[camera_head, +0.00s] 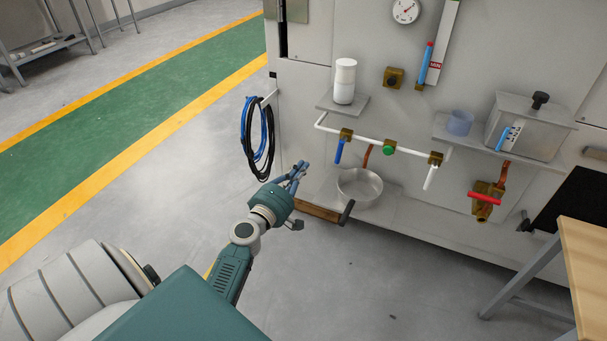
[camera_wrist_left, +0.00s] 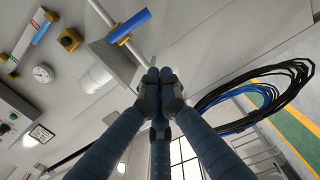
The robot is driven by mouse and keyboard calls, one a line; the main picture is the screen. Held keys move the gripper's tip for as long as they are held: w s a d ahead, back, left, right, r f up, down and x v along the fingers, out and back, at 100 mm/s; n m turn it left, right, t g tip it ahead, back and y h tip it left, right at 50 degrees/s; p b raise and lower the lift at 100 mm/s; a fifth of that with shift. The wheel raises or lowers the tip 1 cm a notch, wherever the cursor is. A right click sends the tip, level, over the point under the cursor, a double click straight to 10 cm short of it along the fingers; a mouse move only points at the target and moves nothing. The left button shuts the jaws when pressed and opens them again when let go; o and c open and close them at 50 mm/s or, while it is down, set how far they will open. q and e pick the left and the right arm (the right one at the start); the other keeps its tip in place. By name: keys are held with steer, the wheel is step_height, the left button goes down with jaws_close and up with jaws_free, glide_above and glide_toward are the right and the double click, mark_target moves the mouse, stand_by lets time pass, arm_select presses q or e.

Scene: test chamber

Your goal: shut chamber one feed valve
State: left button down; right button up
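A white pipe (camera_head: 376,143) runs along the chamber's front panel. It carries a valve with a blue lever (camera_head: 339,152), one with a green knob (camera_head: 389,150) and one with a white lever (camera_head: 430,178). The blue and white levers hang down. No readable label tells which one is the chamber one feed valve. My left gripper (camera_head: 299,172) is to the left of the blue lever and apart from it. In the left wrist view its fingertips (camera_wrist_left: 160,77) are together with nothing visible between them, and a blue lever (camera_wrist_left: 130,25) lies beyond them. My right gripper is not in view.
Blue and black hoses (camera_head: 258,140) hang left of my gripper. A metal bowl (camera_head: 359,187) sits on the low ledge under the pipe. A white bottle (camera_head: 344,82) stands on a small shelf. A red-handled valve (camera_head: 485,198) is farther right. The floor at left is clear.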

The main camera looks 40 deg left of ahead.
mark_target(341, 149)
arm_select(q)
steer(key=w+d, duration=0.2)
steer(key=w, duration=0.6)
steer(key=shift+w+d+f, duration=0.15)
steer(key=shift+d+f, duration=0.1)
steer(key=shift+f, duration=0.05)
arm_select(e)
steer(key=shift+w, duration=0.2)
arm_select(q)
steer(key=shift+w+d+f+n+b, duration=0.15)
steer(key=shift+w+d+n+b, duration=0.1)
steer(key=shift+d+n+b, duration=0.35)
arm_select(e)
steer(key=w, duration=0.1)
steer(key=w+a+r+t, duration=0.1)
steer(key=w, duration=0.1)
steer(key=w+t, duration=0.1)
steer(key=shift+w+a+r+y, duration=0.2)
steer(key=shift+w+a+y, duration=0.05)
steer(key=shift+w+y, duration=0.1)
arm_select(q)
steer(key=shift+d, duration=0.15)
